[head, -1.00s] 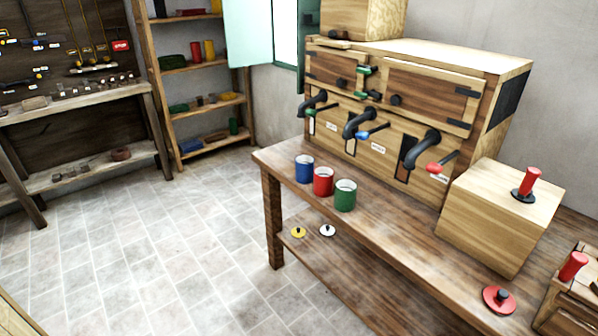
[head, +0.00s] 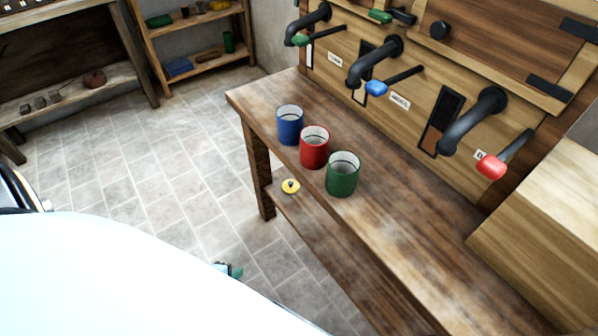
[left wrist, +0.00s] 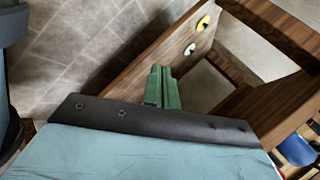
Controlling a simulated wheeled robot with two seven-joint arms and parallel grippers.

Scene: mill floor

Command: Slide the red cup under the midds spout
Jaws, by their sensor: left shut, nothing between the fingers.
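The red cup (head: 314,149) stands upright on the wooden bench (head: 400,225), between the blue cup (head: 289,126) and the green cup (head: 342,176), near the bench's front edge. Three dark spouts stick out of the wooden cabinet behind: a left one with a green handle (head: 309,17), a middle one with a blue handle (head: 376,60) and a right one with a red handle (head: 475,120). Their labels are too small to read surely. My left gripper (head: 229,270) is low in front of the bench, mostly hidden by my arm. Its green fingers (left wrist: 163,88) are shut and empty.
A yellow disc (head: 290,186) lies on the bench's lower shelf; a white disc (left wrist: 190,49) shows beside it in the left wrist view. A pale wooden box (head: 540,235) stands on the bench at right. Bench top between cups and spouts is clear.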

